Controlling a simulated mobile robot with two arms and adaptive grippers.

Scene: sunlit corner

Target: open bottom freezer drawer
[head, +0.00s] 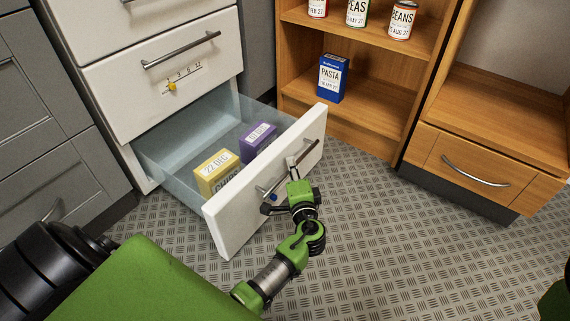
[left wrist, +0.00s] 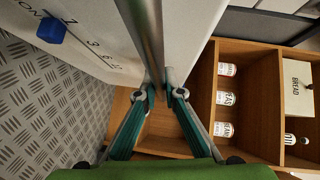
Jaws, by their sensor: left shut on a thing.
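The bottom freezer drawer (head: 225,222) is pulled out well from the white freezer in the head view, with its clear bin showing. A yellow box (head: 217,172) and a purple box (head: 259,138) stand inside it. My left gripper (head: 293,172) is at the drawer front, shut on the metal bar handle (head: 307,153). In the left wrist view the fingers (left wrist: 164,84) close around the handle bar (left wrist: 140,30), against the white front. My right gripper is not in view.
The upper white drawer (head: 120,95) is shut. A wooden shelf (head: 385,122) with cans and a blue pasta box (head: 332,80) stands behind the open drawer. A wooden drawer cabinet (head: 500,165) is at the right. The patterned metal floor (head: 400,240) is clear.

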